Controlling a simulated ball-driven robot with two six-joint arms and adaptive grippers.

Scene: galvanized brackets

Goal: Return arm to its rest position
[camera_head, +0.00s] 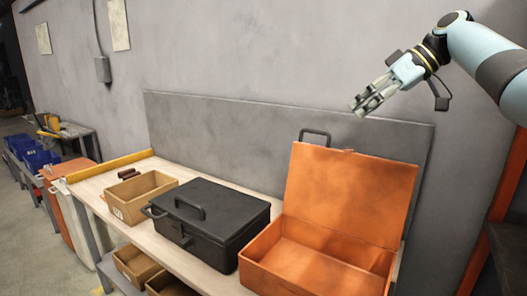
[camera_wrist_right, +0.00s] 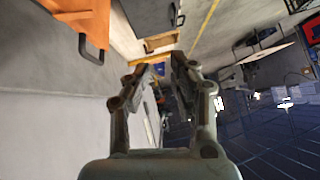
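My right gripper (camera_head: 362,105) is raised in the air at the upper right of the head view, in front of the grey wall and above the open orange case (camera_head: 345,195). In the right wrist view its two fingers (camera_wrist_right: 164,68) stand apart with nothing held between them, so it is open and empty. The pale blue right arm comes in from the right edge. My left gripper is in neither view.
The wooden bench (camera_head: 155,238) bears a closed black case (camera_head: 225,205), a cardboard box (camera_head: 128,212) and the orange case. A grey backboard (camera_head: 220,130) stands behind them. The orange lid rises below the gripper. Clear air surrounds the gripper.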

